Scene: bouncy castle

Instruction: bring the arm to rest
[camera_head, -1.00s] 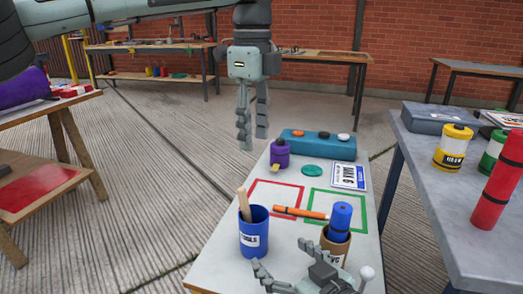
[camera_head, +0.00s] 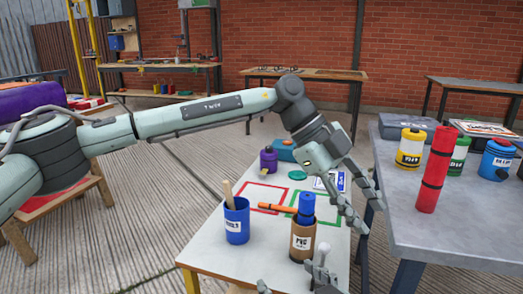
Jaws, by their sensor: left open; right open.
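My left arm reaches in from the left across the view, above the white table (camera_head: 200,258). Its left gripper (camera_head: 372,220) hangs at the table's right edge with fingers open and nothing between them. It is to the right of the brown cup (camera_head: 303,240), which holds a blue cylinder (camera_head: 306,205). My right gripper (camera_head: 292,284) is open at the bottom edge, in front of the brown cup and partly cut off. A blue cup (camera_head: 236,222) with a wooden handle (camera_head: 228,193) stands to the left. An orange stick (camera_head: 276,208) lies behind the cups.
A purple jar (camera_head: 268,160), green disc (camera_head: 298,175) and partly hidden blue block (camera_head: 284,150) are at the table's back. A grey table (camera_head: 450,225) at right carries a red cylinder (camera_head: 433,172) and several canisters. Workbenches (camera_head: 160,68) stand by the brick wall.

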